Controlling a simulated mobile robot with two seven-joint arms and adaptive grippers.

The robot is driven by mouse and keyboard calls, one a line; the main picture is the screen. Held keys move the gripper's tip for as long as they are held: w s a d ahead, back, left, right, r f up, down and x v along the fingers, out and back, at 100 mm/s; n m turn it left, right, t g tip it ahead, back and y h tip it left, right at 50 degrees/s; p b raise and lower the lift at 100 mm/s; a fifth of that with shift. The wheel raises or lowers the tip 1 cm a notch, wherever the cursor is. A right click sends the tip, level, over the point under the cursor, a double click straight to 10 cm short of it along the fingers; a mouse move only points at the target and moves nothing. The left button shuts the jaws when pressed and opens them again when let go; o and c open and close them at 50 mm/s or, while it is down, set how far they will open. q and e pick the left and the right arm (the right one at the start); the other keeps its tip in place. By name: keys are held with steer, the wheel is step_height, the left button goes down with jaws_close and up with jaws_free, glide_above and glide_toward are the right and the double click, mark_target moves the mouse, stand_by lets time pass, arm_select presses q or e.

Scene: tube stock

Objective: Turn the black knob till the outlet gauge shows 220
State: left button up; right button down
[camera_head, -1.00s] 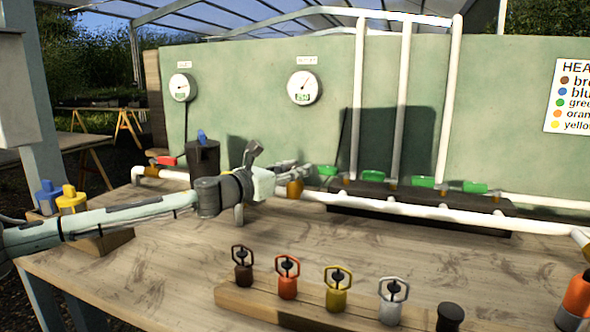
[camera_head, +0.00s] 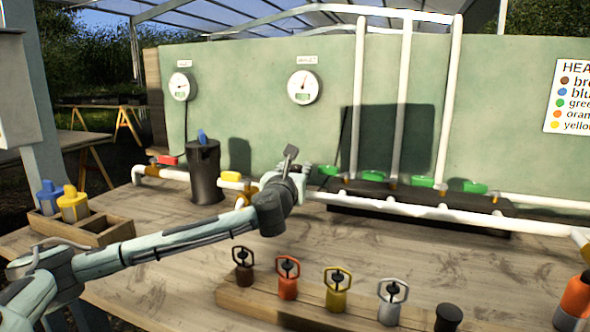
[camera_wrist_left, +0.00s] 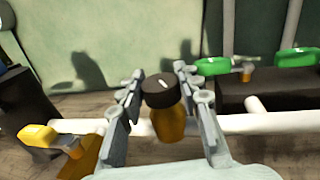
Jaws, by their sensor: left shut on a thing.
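The black knob (camera_wrist_left: 160,90), with a white mark on top, sits on a brass body (camera_wrist_left: 168,122) on the white pipe in the left wrist view. My left gripper (camera_wrist_left: 157,78) has one finger on each side of the knob and is shut on it. In the head view my left gripper (camera_head: 312,180) is at the pipe and the knob is hidden behind it. The outlet gauge (camera_head: 303,87) is the right-hand round dial on the green panel; its number is too blurred to read. My right gripper is not in view.
A second gauge (camera_head: 181,86) hangs further left. A dark canister (camera_head: 203,170) and a yellow-handled valve (camera_head: 231,177) stand left of the gripper. Green valve handles (camera_head: 422,181) line the pipe to the right. Several sprinkler heads stand on a wooden block (camera_head: 240,298) in front.

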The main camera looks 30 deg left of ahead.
mark_target(295, 166)
arm_select(q)
steer(key=shift+n+y, duration=0.3)
steer(key=shift+y, duration=0.1)
steer(key=o, duration=1.2)
step_height(295, 166, up, 10)
steer(key=shift+r, duration=0.1)
